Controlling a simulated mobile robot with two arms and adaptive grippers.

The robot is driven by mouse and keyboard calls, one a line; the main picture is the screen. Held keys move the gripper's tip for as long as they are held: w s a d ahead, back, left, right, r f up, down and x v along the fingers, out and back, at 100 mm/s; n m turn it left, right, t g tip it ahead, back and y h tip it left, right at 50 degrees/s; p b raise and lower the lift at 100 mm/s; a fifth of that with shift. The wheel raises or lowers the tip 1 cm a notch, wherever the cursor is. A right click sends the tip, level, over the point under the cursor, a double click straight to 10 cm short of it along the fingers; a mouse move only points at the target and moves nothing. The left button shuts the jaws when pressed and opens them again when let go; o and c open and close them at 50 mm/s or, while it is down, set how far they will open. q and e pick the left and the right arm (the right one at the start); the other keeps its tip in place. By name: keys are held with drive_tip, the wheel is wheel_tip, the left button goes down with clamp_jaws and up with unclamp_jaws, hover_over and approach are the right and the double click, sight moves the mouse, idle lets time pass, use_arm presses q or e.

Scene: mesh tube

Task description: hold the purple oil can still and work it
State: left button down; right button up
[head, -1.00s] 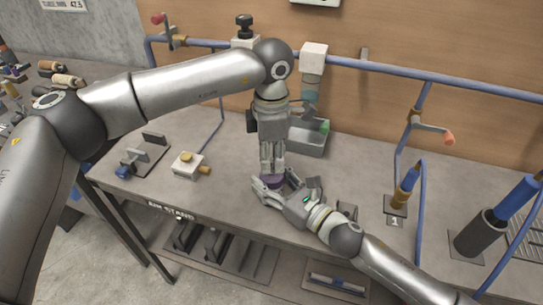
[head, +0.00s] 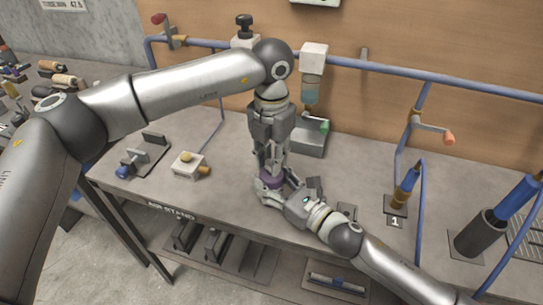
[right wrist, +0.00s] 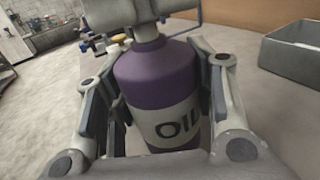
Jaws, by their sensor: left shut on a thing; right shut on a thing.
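The purple oil can (head: 271,183) stands near the front middle of the bench, partly hidden by both grippers in the head view. In the right wrist view the oil can (right wrist: 155,76) is upright, with a pale label reading "OIL". My right gripper (head: 274,190) is low, its fingers on either side of the can's body, shut on it. My left gripper (head: 270,168) points straight down from above and is shut on the can's top. The left gripper also shows at the top of the right wrist view (right wrist: 125,12), hiding the can's upper end.
A grey open bin (head: 308,146) stands behind the can. A small block with a yellow knob (head: 188,163) and a clamp-like fixture (head: 143,157) are to the left. Blue pipes, a valve handle (head: 432,128) and a dark cylinder (head: 480,234) are to the right.

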use_arm(q)
drive_tip(key=n, duration=0.5)
drive_tip(key=shift+w+n, duration=0.1)
drive_tip(key=shift+n, duration=0.2)
drive_tip(key=n, duration=1.1)
drive_tip(key=shift+n, duration=0.4)
drive_tip(key=n, duration=0.6)
drive_tip(key=c, duration=1.2)
unclamp_jaws()
